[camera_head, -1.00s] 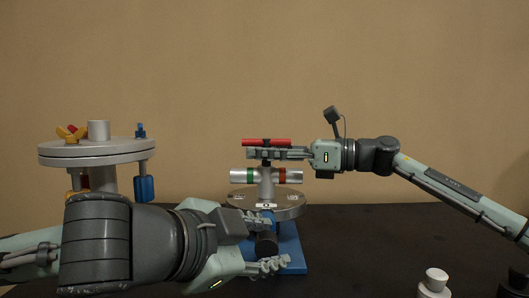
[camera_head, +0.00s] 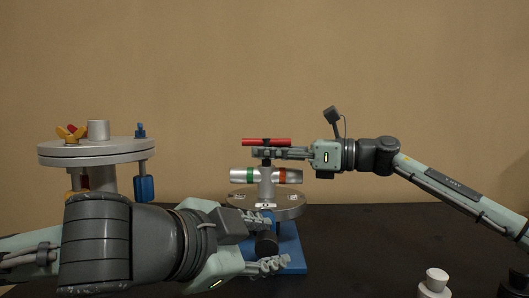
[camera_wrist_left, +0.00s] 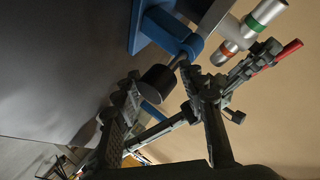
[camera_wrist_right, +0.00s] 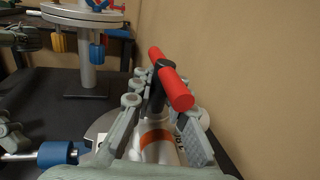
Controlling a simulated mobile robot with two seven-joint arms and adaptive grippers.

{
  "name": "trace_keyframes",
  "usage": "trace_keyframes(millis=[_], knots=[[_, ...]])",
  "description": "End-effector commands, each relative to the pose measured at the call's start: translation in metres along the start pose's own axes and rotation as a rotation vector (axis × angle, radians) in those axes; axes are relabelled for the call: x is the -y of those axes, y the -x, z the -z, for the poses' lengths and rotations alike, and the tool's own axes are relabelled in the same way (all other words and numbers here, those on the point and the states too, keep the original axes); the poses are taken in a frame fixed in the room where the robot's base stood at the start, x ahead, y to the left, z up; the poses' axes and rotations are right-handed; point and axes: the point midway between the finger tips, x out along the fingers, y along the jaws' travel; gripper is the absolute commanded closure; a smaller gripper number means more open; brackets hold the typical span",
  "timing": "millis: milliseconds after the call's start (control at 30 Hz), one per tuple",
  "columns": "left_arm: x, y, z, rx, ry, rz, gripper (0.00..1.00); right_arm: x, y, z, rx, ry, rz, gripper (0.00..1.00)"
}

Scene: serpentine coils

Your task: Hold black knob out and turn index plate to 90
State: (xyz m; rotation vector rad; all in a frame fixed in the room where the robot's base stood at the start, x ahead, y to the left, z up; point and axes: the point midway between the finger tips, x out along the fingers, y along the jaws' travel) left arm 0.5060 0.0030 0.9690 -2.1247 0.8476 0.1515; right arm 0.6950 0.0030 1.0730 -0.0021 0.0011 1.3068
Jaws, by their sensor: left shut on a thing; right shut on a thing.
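The grey round index plate (camera_head: 290,210) lies above a blue base (camera_head: 292,245); its white labels are too small to read. The black knob (camera_head: 266,244) sticks out at the front, below the plate. My left gripper (camera_head: 268,241) is shut on it, one finger on each side; the knob also shows between the fingers in the left wrist view (camera_wrist_left: 157,83). A red bar (camera_head: 267,142) tops a black post (camera_wrist_right: 157,95) above the plate. My right gripper (camera_head: 268,154) is shut on this post just under the bar, coming in from the right.
A silver crossbar (camera_head: 266,176) with green and orange-red bands sits between plate and red bar. A grey two-disc stand (camera_head: 98,150) with a hanging blue part (camera_head: 144,188) is at the left. A white knobbed piece (camera_head: 435,283) stands at the front right.

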Motion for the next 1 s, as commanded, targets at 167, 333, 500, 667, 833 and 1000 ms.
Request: trace_keyframes(millis=[167,333,500,667,833,1000], knots=[[-0.0123,-0.0014,-0.0006,-0.002,0.001,-0.031,0.84,-0.0025,-0.0009,0.0009,-0.002,0.001,-0.009,1.00],[-0.0123,-0.0014,-0.0006,-0.002,0.001,-0.031,0.84,-0.0028,-0.0012,0.0011,-0.003,0.001,-0.014,1.00],[-0.0123,-0.0014,-0.0006,-0.002,0.001,-0.031,0.84,-0.0030,-0.0016,0.0011,-0.003,0.001,-0.021,1.00],[-0.0123,-0.0014,-0.0006,-0.002,0.001,-0.031,0.84,-0.0029,-0.0022,0.0011,-0.004,0.000,-0.037,1.00],[-0.0124,-0.0014,-0.0006,-0.002,0.001,-0.031,0.84,-0.0025,-0.0029,0.0004,-0.004,0.001,-0.082,1.00],[-0.0123,-0.0014,-0.0005,-0.002,0.001,-0.031,0.84,-0.0014,-0.0034,-0.0008,0.000,-0.001,-0.178,1.00]])
